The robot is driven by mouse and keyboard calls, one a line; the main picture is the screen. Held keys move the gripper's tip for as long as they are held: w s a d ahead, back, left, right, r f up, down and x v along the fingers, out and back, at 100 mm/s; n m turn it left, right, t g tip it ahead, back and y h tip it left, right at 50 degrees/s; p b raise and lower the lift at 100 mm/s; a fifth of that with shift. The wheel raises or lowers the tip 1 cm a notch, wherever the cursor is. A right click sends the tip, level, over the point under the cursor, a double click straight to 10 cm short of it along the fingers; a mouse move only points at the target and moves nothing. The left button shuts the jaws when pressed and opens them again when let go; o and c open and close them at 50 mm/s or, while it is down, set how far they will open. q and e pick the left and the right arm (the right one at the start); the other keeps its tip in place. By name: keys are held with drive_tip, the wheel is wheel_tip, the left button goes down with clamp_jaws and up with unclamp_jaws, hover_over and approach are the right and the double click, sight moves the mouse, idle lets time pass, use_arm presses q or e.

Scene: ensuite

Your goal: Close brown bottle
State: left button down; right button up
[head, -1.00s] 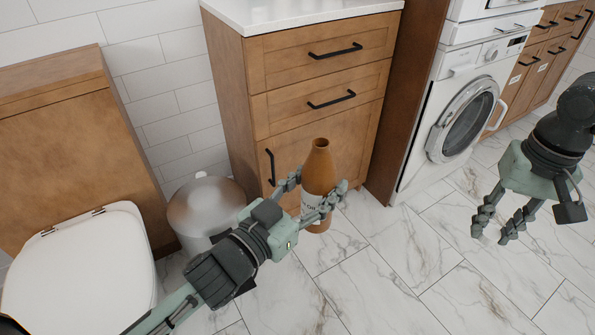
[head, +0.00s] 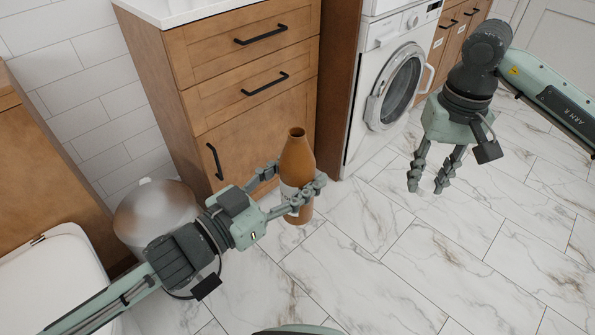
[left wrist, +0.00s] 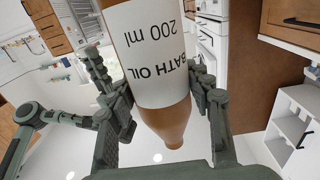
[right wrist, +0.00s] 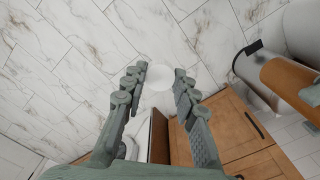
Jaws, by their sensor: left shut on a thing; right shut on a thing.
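The brown bottle (head: 298,162) is upright in the head view, its open neck facing up with no cap on it. My left gripper (head: 294,193) is shut around its body. In the left wrist view, the bottle (left wrist: 150,60) fills the space between the fingers, its white "BATH OIL 200 ml" label upside down. My right gripper (head: 427,187) is to the right of the bottle and apart from it, fingers down. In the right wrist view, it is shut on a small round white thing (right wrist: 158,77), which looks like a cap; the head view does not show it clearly.
A wooden cabinet (head: 240,110) stands behind the bottle, with a washing machine (head: 385,100) to its right. A metal bin (head: 155,215) and a white toilet (head: 50,275) are at the left. The marble floor (head: 400,270) is clear in front and at right.

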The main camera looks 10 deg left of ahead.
drive_tip(key=w+a+r+n, duration=0.1)
drive_tip(key=a+r+n, duration=0.2)
drive_tip(key=a+r, duration=0.75)
wheel_tip(320, 180, up, 8)
drive_tip(key=n, duration=0.4)
hover_over(297, 133)
drive_tip(key=shift+r, duration=0.2)
drive_tip(key=shift+f, duration=0.1)
drive_tip(key=shift+f, duration=1.95)
drive_tip(key=shift+f, duration=0.1)
drive_tip(key=shift+w+f, duration=0.1)
drive_tip(key=shift+f, duration=0.7)
drive_tip(key=shift+f, duration=0.55)
